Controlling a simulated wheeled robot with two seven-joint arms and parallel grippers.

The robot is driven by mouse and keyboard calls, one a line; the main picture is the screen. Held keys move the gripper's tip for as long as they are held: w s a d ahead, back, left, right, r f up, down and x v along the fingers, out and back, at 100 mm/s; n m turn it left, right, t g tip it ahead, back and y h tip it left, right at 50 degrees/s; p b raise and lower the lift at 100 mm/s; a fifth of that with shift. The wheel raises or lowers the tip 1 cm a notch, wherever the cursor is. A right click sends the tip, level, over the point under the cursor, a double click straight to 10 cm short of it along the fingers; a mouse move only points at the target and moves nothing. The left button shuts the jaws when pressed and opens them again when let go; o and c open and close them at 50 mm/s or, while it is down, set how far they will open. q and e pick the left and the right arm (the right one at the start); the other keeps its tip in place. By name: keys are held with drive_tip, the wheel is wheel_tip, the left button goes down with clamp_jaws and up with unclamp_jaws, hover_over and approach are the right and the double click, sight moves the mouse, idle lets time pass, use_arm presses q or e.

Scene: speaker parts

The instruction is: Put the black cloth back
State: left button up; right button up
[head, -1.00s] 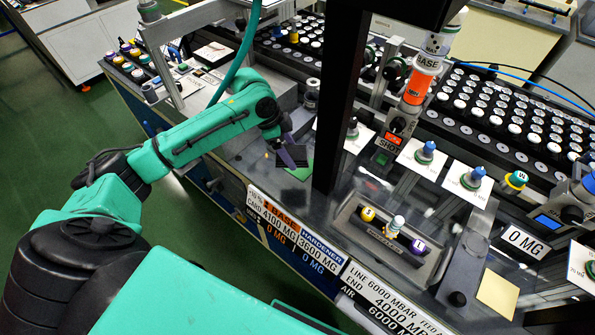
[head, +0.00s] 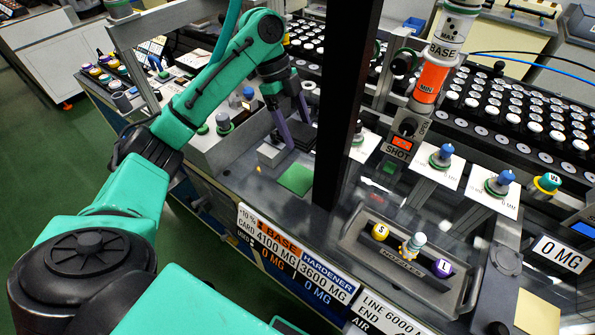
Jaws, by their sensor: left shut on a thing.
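The black cloth (head: 301,136) is a small dark piece at the tips of my left gripper (head: 298,131), a little left of the dark vertical post. The gripper's two purple fingers point down and are shut on the cloth. A green square pad (head: 296,179) lies flat on the bench in front of the cloth. A small grey block (head: 271,154) is to the left of the cloth. Whether the cloth touches the surface below it I cannot tell. My right gripper is not in view.
A thick dark post (head: 343,110) stands just right of the cloth. A nozzle tray (head: 400,262) holds several coloured nozzles. Blue-capped bottles (head: 441,155) stand on white cards at the right. Several vial racks fill the back.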

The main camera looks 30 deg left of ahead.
use_arm(q)
wheel_tip(320, 180, down, 14)
drive_tip(key=p, duration=0.2)
drive_tip(key=shift+p, duration=0.35)
drive_tip(key=shift+f, duration=0.1)
drive_tip(key=shift+f, duration=0.1)
